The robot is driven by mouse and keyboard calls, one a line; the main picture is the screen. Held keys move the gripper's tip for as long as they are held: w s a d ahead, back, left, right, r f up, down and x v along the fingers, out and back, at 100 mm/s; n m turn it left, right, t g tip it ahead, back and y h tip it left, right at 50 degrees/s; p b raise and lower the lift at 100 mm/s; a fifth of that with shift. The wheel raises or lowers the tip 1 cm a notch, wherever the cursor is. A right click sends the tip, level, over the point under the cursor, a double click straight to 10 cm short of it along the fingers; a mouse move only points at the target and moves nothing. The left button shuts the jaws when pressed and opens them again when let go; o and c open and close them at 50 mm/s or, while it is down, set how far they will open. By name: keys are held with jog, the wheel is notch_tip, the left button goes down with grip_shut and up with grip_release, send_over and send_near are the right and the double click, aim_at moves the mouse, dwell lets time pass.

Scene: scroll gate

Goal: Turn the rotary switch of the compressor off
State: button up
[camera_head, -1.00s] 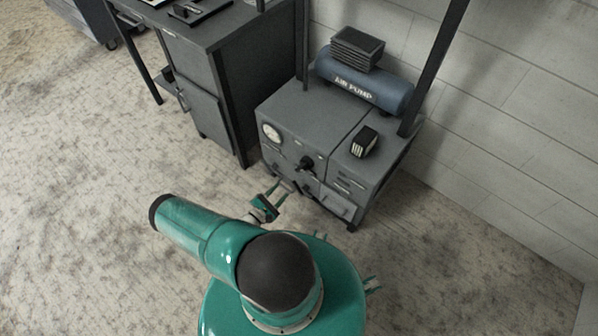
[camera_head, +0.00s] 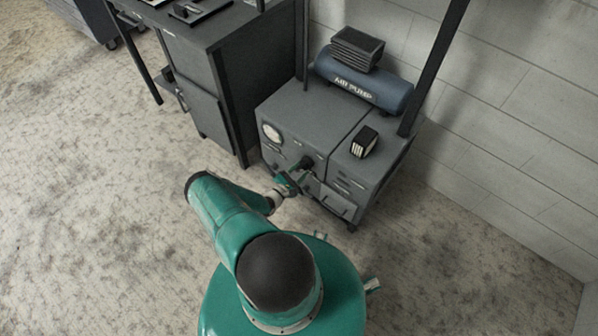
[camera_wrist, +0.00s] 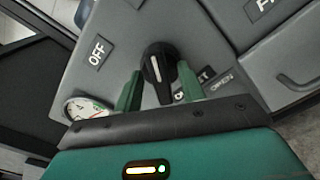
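The compressor (camera_head: 290,127) is a grey cabinet with a blue "AIR PUMP" tank (camera_head: 362,82) on top. Its black rotary switch (camera_wrist: 158,70) has a white pointer line and shows in the wrist view near the centre. An "OFF" label (camera_wrist: 97,52) is at its left, and a partly hidden label and "OPEN" are at its lower right. My gripper (camera_wrist: 158,88) is open, with one green finger on each side of the knob. I cannot tell whether the fingers touch it. In the head view my gripper (camera_head: 299,180) is at the cabinet's front, near the switch (camera_head: 302,163).
A round gauge (camera_wrist: 86,110) sits on the panel left of my gripper; drawers are at the right. A dark workbench (camera_head: 215,90) stands left of the compressor, and a shelf post (camera_head: 436,70) rises at its right. The floor in front is free.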

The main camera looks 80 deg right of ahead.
grip_shut()
jog(key=shift+n, duration=0.3)
jog(key=n, duration=0.6)
jog(key=shift+w, duration=0.15)
jog(key=n, duration=0.3)
jog(key=shift+w+d+n, duration=0.1)
jog(key=shift+n, duration=2)
